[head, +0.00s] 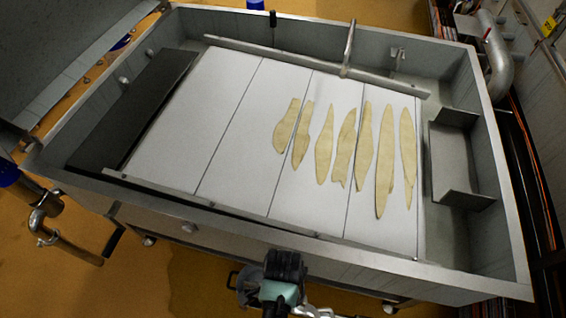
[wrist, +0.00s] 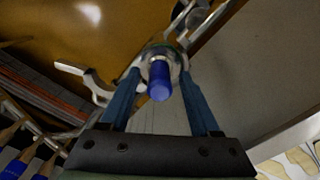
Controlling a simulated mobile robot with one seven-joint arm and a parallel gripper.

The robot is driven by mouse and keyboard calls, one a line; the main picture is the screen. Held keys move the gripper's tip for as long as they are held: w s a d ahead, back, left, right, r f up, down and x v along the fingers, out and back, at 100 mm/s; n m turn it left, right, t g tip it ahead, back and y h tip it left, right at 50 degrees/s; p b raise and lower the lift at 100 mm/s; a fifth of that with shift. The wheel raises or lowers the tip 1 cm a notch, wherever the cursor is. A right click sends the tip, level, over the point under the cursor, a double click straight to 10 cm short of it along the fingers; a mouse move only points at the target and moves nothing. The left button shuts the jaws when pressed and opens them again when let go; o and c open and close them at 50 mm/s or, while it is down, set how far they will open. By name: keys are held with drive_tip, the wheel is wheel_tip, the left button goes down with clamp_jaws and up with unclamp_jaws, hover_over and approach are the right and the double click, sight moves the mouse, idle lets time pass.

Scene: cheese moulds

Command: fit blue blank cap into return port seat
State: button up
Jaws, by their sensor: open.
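The blue blank cap (wrist: 160,84) is in the middle of the wrist view, a short dark-blue cylinder pointing toward the camera. Its far end meets a round metal port seat (wrist: 177,62) with a bright rim. I cannot tell how deep it sits or whether it is fully in. My gripper (wrist: 160,78) is open, with one blue finger on each side of the cap and gaps visible between them. In the head view my arm shows at the bottom centre, below the vat's front wall; its fingertips, the cap and the seat cannot be made out there.
A large steel vat (head: 330,268) fills the head view, with several pale strips (head: 325,145) on its white panels. A metal clamp handle (wrist: 88,80) lies left of the port in the wrist view. A blue-topped pipe fitting (head: 8,174) stands at the left edge.

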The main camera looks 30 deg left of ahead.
wheel_tip(320, 180, up, 13)
drive_tip(key=p, duration=0.2)
drive_tip(key=w+a+r+n+t+y, duration=0.2)
drive_tip(key=w+r+t, duration=0.6)
drive_tip(key=w+r, duration=0.9)
drive_tip(key=w+d+r+n+t, duration=0.1)
drive_tip(key=w+r+t, duration=0.2)
drive_tip(key=r, duration=0.4)
drive_tip(key=w+d+r+n+t, duration=0.1)
drive_tip(key=w+r+t, duration=0.2)
drive_tip(key=r, duration=0.5)
drive_tip(key=d+r+n+t, duration=0.1)
drive_tip(key=d+r+t, duration=0.15)
drive_tip(key=r, duration=0.55)
drive_tip(key=d+r+t, duration=0.2)
drive_tip(key=r+t, duration=0.1)
drive_tip(key=r, duration=0.6)
drive_tip(key=s+d+r+n+t+h, duration=0.1)
drive_tip(key=s+r+t, duration=0.3)
drive_tip(key=r, duration=0.5)
drive_tip(key=s+d+r+n+t+h, duration=0.1)
drive_tip(key=s+d+r+t, duration=0.3)
drive_tip(key=s+r, duration=0.4)
wheel_tip(320, 180, up, 2)
drive_tip(key=shift+n, duration=0.3)
